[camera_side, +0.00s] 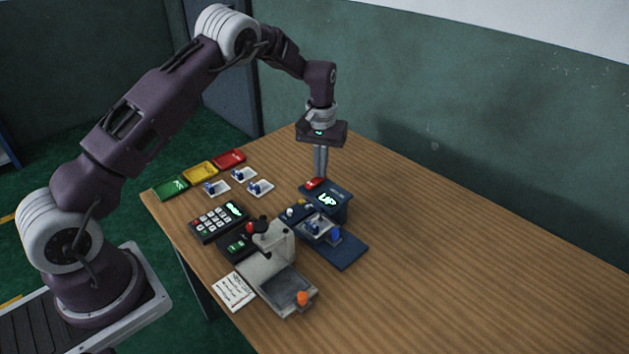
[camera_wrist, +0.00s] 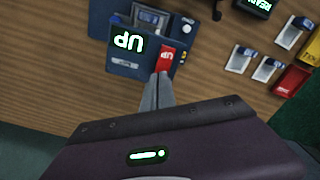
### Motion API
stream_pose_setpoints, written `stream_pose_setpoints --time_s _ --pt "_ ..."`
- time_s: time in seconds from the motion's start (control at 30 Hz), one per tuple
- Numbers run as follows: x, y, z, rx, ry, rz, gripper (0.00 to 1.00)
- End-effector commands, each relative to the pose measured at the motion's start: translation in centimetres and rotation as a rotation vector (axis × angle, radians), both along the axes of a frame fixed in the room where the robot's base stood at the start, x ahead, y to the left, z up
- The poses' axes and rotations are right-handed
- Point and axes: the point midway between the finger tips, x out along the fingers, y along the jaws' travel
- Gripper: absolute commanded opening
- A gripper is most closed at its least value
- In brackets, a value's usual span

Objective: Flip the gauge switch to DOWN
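The gauge (camera_side: 318,215) is a dark blue box on the table with a lit green display reading UP. In the wrist view the gauge (camera_wrist: 110,62) shows the same UP reading, upside down. Its red switch (camera_wrist: 166,60) sits beside the display; it also shows in the side view (camera_side: 314,183). My gripper (camera_side: 319,178) points straight down right at the red switch. In the wrist view its fingertips (camera_wrist: 163,76) are together at the near end of the switch, with nothing seen between them. Whether they touch the switch I cannot tell.
A keypad (camera_side: 218,222) and a grey machine with an orange knob (camera_side: 278,272) stand left of the gauge. Green, yellow and red trays (camera_side: 200,172) and several small white holders (camera_side: 244,175) lie behind. The table's right side is clear.

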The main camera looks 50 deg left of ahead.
Motion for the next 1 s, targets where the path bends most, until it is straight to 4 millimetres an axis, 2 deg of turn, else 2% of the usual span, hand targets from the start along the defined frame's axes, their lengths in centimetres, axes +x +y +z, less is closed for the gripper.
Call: stream_pose_setpoints --time_s 0.37,1.0 --pt "-0.1 0.0 -0.3 -0.001 0.003 0.0 0.0" --pt "0.0 0.0 6.2 0.001 0.001 0.0 0.0"
